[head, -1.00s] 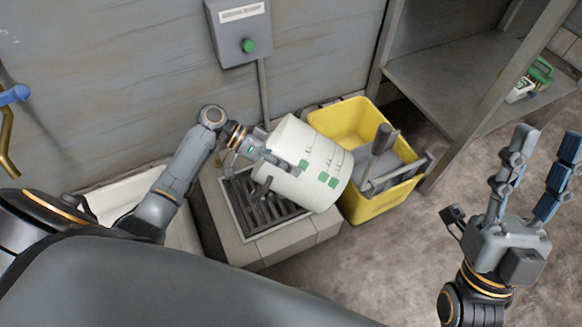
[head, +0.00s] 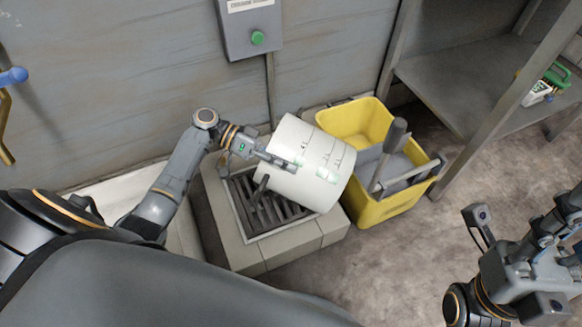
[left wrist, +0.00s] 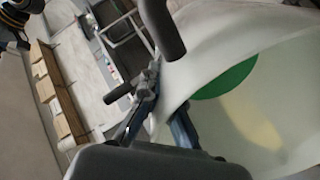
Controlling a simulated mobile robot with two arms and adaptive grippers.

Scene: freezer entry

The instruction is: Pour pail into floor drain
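The white pail (head: 308,165), with pale green marks, lies tipped on its side in the air over the floor drain grate (head: 268,214). My left gripper (head: 272,174) is shut on the pail at its left end, with fingers against its side and rim. In the left wrist view the pail (left wrist: 235,35) fills the right side, and a green round patch shows on its pale surface. No pouring liquid can be made out. The pail hides part of the grate. My right gripper (head: 563,222) is empty at the right edge, its fingers apart and partly cut off.
A yellow mop bucket (head: 385,209) with a grey wringer stands close right of the pail. A grey shelf (head: 455,85) is at the back right, with a green-topped container (head: 540,91). A control box (head: 249,29) hangs on the wall.

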